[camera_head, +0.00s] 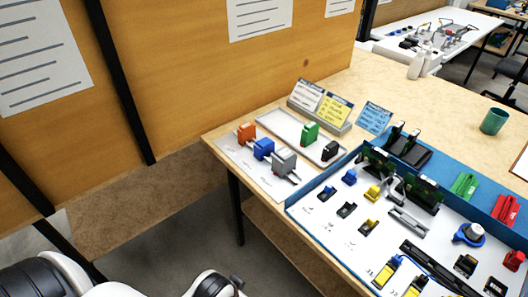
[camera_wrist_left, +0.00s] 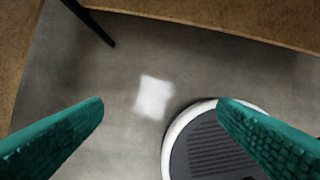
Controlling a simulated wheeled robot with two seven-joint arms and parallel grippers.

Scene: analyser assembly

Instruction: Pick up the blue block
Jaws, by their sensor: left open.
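The blue block (camera_head: 263,148) stands on a light sheet (camera_head: 233,152) at the table's near left corner in the head view. It sits between an orange block (camera_head: 246,132) and a grey block (camera_head: 284,162). My left gripper (camera_wrist_left: 160,102) is open and empty in the left wrist view, with its two teal fingers wide apart over the floor. The blue block does not show in that view. The left gripper's fingers do not show in the head view. My right gripper is not in view.
A tray (camera_head: 283,120) with a green block (camera_head: 310,133) and a black piece (camera_head: 330,151) lies behind the blocks. Card stands (camera_head: 320,108) are further back. A blue-edged kit board (camera_head: 330,240) with many parts fills the right. A wooden panel (camera_head: 220,80) rises behind the table's left edge.

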